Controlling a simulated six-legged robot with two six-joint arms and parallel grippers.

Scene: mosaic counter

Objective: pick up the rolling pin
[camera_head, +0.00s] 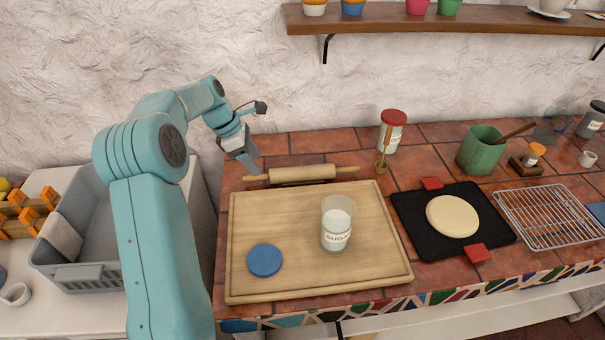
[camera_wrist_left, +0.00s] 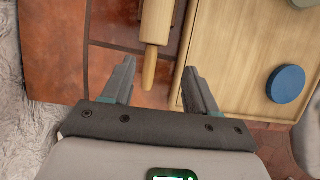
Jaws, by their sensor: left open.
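The rolling pin (camera_head: 302,174) is light wood and lies on the tiled counter along the back edge of the wooden board. My left gripper (camera_head: 252,167) is at its left end, close to the left handle. In the left wrist view the rolling pin (camera_wrist_left: 155,24) points its handle down between the two open fingers of my left gripper (camera_wrist_left: 155,92). The handle tip lies between the fingers in the picture, with a gap on each side. Whether the fingers are down at its height I cannot tell. My right gripper is not in view.
The wooden board (camera_head: 300,283) carries a sugar jar (camera_head: 337,227) and a blue lid (camera_head: 264,260). The rough white wall (camera_head: 300,90) rises close behind.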

